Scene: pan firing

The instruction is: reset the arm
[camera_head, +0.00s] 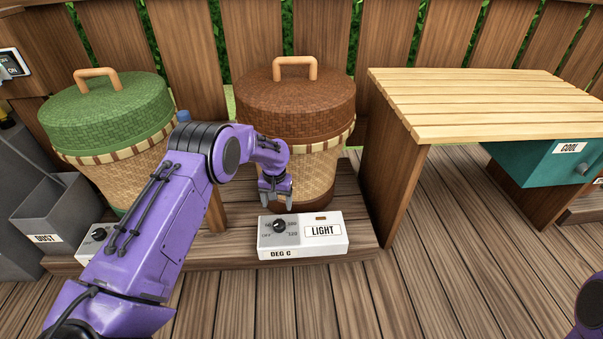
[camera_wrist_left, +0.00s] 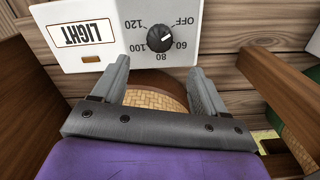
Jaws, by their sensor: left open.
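My left arm comes in from the left in the head view. My left gripper (camera_head: 275,196) is open and empty, just behind and above the white control box (camera_head: 302,245) marked LIGHT and DEG C. In the left wrist view the two fingers (camera_wrist_left: 155,85) stand apart on either side of the basket's woven wall. The black dial (camera_wrist_left: 159,39) on the box lies just beyond the fingertips and apart from them. The dial also shows in the head view (camera_head: 279,226). Only a purple bit of my right arm shows at the lower right corner; its gripper is out of view.
A brown-lidded basket (camera_head: 297,103) stands behind the box. A green-lidded basket (camera_head: 107,115) stands at the left, with a second control box (camera_head: 96,236) partly hidden by my arm. A slatted table (camera_head: 470,98), a teal COOL drawer (camera_head: 540,165) and a grey DUST bin (camera_head: 55,215) flank them.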

